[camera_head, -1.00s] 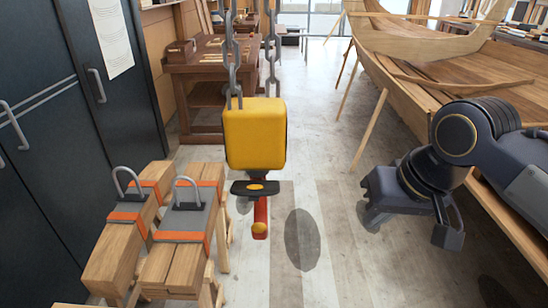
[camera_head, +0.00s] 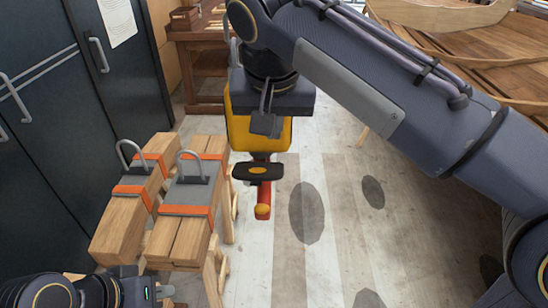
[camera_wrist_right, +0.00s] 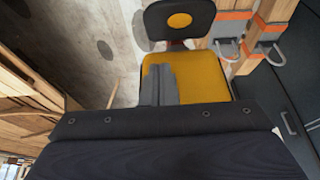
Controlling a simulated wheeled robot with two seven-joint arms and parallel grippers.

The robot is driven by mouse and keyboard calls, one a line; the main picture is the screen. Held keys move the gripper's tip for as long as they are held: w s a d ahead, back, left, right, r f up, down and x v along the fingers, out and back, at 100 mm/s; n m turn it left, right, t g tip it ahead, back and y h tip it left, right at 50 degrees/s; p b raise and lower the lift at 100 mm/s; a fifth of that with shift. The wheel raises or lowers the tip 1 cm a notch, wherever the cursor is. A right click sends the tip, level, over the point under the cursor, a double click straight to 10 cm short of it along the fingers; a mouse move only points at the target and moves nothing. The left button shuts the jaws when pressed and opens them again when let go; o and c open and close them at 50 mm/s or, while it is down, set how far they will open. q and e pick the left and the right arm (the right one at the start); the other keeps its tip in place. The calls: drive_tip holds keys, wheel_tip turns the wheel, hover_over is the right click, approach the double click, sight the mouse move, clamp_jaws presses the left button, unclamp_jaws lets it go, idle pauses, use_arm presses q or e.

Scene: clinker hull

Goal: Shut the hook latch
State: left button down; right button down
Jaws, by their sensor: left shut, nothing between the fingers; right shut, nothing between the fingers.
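A yellow hoist block (camera_head: 240,134) hangs on chains in the middle of the head view. Below it is a black piece with a yellow oval (camera_head: 258,171), and under that a red hook part (camera_head: 263,196) with an orange-yellow end. Whether the latch is open cannot be told. My right gripper (camera_head: 265,126) is shut and empty, in front of the block and above the black piece. The right wrist view shows the yellow block (camera_wrist_right: 208,80), the black piece (camera_wrist_right: 180,24) and my grey fingers (camera_wrist_right: 160,86) over the block. My left gripper (camera_head: 155,290) is shut and empty, low at left.
Wooden beams (camera_head: 128,218) with orange straps and grey shackles stand left of the block. Dark cabinets (camera_head: 40,130) line the left side. A wooden boat hull (camera_head: 450,55) is at upper right, partly behind my right arm. Floor right of the hook is clear.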

sight(274, 169)
wheel_tip(274, 169, down, 5)
drive_tip(key=shift+s+f, duration=0.1)
drive_tip(key=shift+s, duration=0.05)
drive_tip(key=shift+s+f, duration=0.2)
drive_tip(key=shift+f, duration=0.3)
drive_tip(key=shift+s+f+b, duration=0.15)
drive_tip(key=shift+f+b, duration=0.15)
drive_tip(key=shift+b, duration=0.4)
wheel_tip(274, 169, down, 14)
drive_tip(key=t+b, duration=1.5)
drive_tip(key=b, duration=2.9)
drive_tip(key=shift+b, duration=0.4)
drive_tip(key=shift+f, duration=0.1)
